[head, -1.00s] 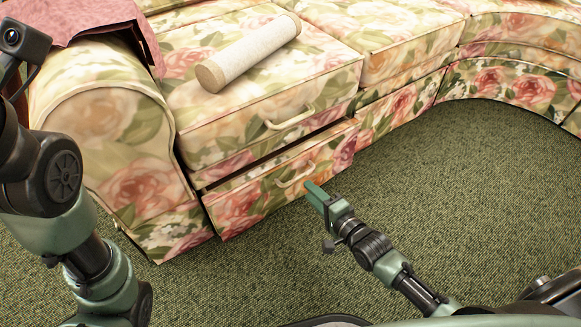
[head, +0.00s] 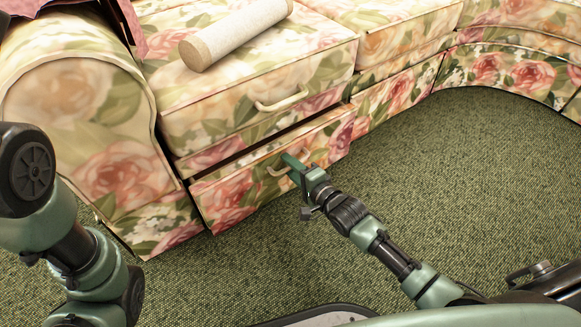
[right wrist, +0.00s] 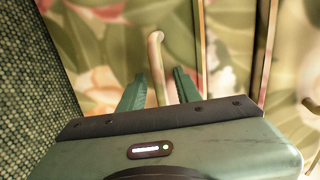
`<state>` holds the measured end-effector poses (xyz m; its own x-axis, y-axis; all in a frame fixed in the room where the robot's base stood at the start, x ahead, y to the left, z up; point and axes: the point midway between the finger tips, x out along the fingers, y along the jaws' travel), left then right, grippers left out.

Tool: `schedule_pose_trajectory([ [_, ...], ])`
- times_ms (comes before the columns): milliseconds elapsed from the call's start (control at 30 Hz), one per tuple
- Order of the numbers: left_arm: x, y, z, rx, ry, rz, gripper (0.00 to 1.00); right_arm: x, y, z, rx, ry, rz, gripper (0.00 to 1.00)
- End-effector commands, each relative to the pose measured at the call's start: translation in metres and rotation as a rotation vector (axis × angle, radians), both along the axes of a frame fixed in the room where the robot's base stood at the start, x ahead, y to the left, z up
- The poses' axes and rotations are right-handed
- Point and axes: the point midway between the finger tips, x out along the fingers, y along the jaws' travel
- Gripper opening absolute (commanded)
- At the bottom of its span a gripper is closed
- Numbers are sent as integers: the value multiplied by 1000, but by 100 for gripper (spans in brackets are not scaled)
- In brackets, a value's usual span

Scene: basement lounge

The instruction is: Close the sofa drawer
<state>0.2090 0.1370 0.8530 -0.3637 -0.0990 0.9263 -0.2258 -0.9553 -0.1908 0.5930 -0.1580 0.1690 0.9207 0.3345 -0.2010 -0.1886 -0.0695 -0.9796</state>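The floral sofa drawer (head: 235,199) under the left seat stands partly open, with a dark gap along its top edge. Its pale curved handle (head: 279,170) is on the front; this handle also shows in the right wrist view (right wrist: 157,65). My right gripper (head: 291,162) is at the drawer front, by the handle. In the right wrist view its two green fingers (right wrist: 159,90) are apart, with the handle between them; I cannot tell whether they touch it. Part of my left arm shows at the left edge of the head view, but its gripper is out of view.
A second handle (head: 282,99) is on the seat front above the drawer. A pale cylindrical bolster (head: 236,33) lies on the seat. The rounded sofa arm (head: 85,120) stands to the left. Green carpet (head: 450,190) is clear to the right.

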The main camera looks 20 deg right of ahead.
Motion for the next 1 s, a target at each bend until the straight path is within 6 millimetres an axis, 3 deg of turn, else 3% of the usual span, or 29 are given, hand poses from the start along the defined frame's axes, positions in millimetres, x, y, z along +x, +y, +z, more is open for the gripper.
schedule_pose_trajectory([
  [33, 0, 0, 0, 0, 0, 0, 90, 0, 0, 0, 0, 0, 0, 28],
  [133, 0, 0, 0, 0, 0, 0, 90, 0, 0, 0, 0, 0, 0, 0],
  [1000, 0, 0, 0, 0, 1, 0, 90, 0, 0, 0, -1, 1, 0, 0],
])
